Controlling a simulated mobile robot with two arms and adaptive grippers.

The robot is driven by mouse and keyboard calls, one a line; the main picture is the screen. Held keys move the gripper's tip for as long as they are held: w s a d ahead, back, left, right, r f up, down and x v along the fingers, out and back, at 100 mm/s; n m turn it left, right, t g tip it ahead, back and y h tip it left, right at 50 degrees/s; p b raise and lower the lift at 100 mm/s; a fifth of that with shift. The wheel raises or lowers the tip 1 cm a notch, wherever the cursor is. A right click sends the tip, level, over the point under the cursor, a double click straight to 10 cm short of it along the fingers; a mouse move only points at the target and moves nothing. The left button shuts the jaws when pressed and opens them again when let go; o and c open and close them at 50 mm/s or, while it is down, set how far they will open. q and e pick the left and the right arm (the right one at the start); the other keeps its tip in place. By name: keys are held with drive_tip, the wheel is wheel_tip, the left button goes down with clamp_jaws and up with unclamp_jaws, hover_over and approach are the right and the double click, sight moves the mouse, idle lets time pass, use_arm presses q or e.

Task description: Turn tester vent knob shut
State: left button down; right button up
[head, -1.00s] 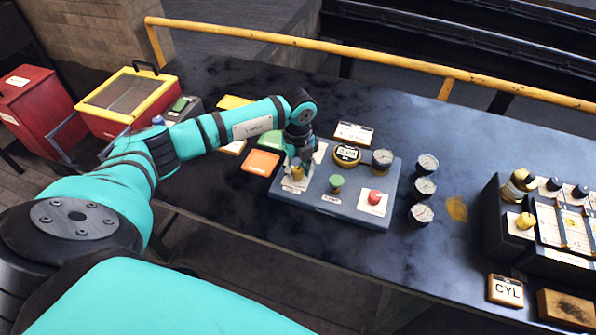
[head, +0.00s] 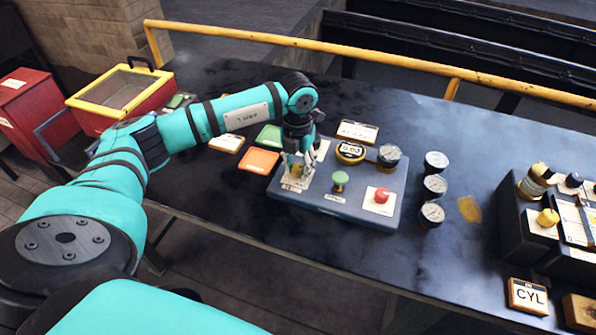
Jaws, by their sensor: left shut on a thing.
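The tester (head: 345,212) is a flat blue-grey box on the dark bench. It carries a green knob (head: 340,180), a red button (head: 381,195), a round yellow-rimmed display (head: 350,152) and a gauge (head: 389,154). At its left end a brass-yellow knob (head: 296,171) stands on a pale plate and is partly hidden by my fingers. My left gripper (head: 297,168) points down over this knob and is shut on it. Its label is too small to read. My right gripper is not in view.
Three loose gauges (head: 435,187) stand right of the tester. Orange (head: 259,160) and green (head: 269,136) trays lie left of it. A black rack (head: 545,230) and a CYL plate (head: 528,296) are at the right. A yellow rail (head: 380,62) runs behind the bench.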

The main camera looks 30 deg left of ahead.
sight(297, 167)
use_arm(q)
drive_tip(key=shift+w+m+b, duration=0.1)
drive_tip(key=shift+m+b, duration=1.15)
drive_tip(key=shift+m, duration=0.95)
drive_tip(key=shift+r, duration=0.1)
drive_tip(key=c, duration=0.9)
unclamp_jaws()
drive_tip(key=shift+c, duration=0.2)
wheel_tip(297, 167, up, 12)
